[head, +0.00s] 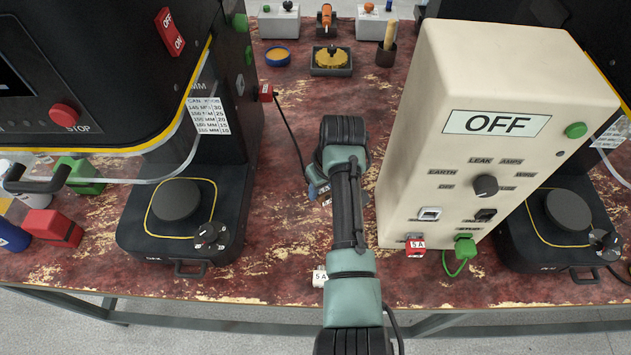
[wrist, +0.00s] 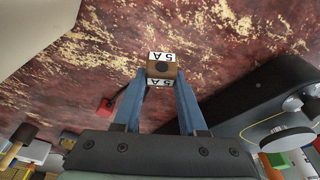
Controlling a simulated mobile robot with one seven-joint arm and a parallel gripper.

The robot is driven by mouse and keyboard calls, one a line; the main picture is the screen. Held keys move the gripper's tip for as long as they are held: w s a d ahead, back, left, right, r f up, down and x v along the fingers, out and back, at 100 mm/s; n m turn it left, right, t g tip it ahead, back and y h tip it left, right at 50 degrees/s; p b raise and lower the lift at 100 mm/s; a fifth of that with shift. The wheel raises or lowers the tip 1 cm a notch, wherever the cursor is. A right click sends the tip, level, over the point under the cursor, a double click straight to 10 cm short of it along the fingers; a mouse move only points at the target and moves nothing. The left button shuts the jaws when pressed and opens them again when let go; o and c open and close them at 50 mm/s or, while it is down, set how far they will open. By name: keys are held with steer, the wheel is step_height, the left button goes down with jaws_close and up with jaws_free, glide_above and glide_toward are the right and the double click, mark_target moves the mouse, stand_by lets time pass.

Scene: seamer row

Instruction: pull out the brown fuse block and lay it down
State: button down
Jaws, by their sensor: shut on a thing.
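The brown fuse block (wrist: 161,70) shows in the wrist view between the tips of my gripper's blue fingers (wrist: 159,84). It has white "5 A" labels and a dark round spot on its facing side. My gripper is shut on it, over the red worn bench top; I cannot tell whether the block touches the bench. In the head view my arm hides most of my gripper; only a bit of blue finger (head: 312,190) shows left of the cream test box (head: 398,170). The box's display reads OFF. A red 5 A block (head: 415,246) sits low on its front.
A white 5 A block (head: 320,277) lies at the bench's front edge (head: 240,297). A green plug with a cord (head: 465,246) is on the box. Black seamer machines (head: 185,235) stand at both sides. A black cord with a red end (head: 266,92) crosses the bench left of my arm.

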steer(key=shift+b+x, duration=0.65)
steer(key=shift+x, duration=0.2)
step_height(320, 180, down, 5)
steer(key=b, duration=0.5)
steer(key=shift+d, duration=0.1)
steer(key=shift+c, duration=1.9)
jaws_free()
steer(key=p+v, duration=0.2)
steer(key=v, duration=1.1)
